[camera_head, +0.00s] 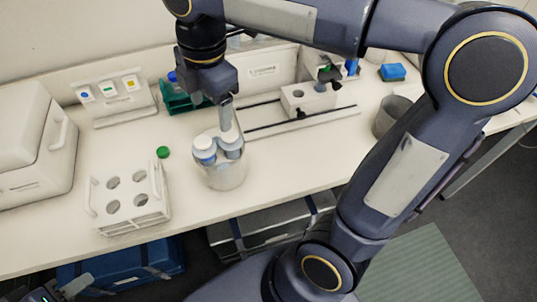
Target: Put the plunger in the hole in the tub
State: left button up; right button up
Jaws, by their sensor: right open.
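A clear tub (222,180) stands near the front edge of the bench. White and pale blue capped pieces (204,146) stick up out of its top, close together. I cannot tell which piece, if any, is the plunger, and no hole in the tub shows clearly. My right gripper (229,122) points down just above and behind these pieces; its jaws are open. One finger shows plainly, and whether it touches a piece is unclear. My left gripper (48,291) is only partly in view at the bottom left corner, low and away from the tub; its jaws are not clear.
A white rack (132,215) with several holes stands left of the tub, with a green cap (162,152) behind it. A white box (35,145) is at far left. A grey cup (391,117) and a rail device (307,101) stand to the right. My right arm crosses the right side.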

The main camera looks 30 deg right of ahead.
jog(key=s+d+f+m+t+y, duration=0.1)
jog(key=s+f+m, duration=0.4)
jog(key=m, duration=0.5)
jog(key=s+d+f+m+t+y, duration=0.2)
jog(key=s+d+f+m+t, duration=0.2)
jog(key=s+m, duration=0.5)
jog(key=shift+d+f+m, duration=0.65)
jog(key=shift+m, duration=0.65)
jog(key=shift+c, duration=0.3)
